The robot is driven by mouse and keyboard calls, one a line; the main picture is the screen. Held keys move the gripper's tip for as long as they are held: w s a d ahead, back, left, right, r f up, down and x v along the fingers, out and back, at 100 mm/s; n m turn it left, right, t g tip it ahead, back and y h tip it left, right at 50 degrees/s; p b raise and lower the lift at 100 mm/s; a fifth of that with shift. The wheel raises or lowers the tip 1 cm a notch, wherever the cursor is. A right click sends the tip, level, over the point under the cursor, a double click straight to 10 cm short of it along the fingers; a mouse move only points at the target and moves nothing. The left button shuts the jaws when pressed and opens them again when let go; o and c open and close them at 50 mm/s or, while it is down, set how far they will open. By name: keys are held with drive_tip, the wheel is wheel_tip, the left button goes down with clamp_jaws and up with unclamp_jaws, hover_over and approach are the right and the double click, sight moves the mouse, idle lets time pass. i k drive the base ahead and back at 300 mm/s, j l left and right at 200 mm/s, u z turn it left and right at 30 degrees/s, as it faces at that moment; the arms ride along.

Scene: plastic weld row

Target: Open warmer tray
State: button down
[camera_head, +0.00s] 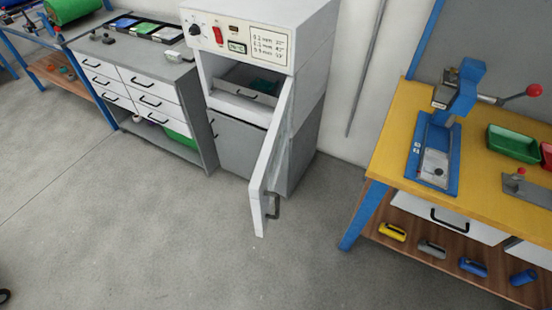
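The warmer (310,70) is a tall white cabinet against the wall, with a black knob, a red switch and a small display on its top panel. Its white door (268,165) stands open, swung out toward the front right, with a dark handle (275,206) on its outer face. Inside the open compartment sits a grey tray (237,83) with a dark handle on its front and something dark green in it. The tray appears to lie within the compartment. The door's edge is close to the tray's right side. My gripper is not in view.
A grey closed cabinet front (235,142) is below the compartment. A grey drawer unit (140,85) stands to the left. A yellow-topped bench (400,120) with a blue press (440,140) stands at the right. The grey floor (150,230) in front is clear.

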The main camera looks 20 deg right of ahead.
sight(237, 81)
drive_tip(key=i, duration=0.45)
drive_tip(key=i+j+u, duration=0.1)
drive_tip(key=i+j, duration=0.45)
drive_tip(key=i, duration=0.25)
drive_tip(key=i+j+u, duration=0.15)
drive_tip(key=i, duration=0.25)
drive_tip(key=j, duration=0.1)
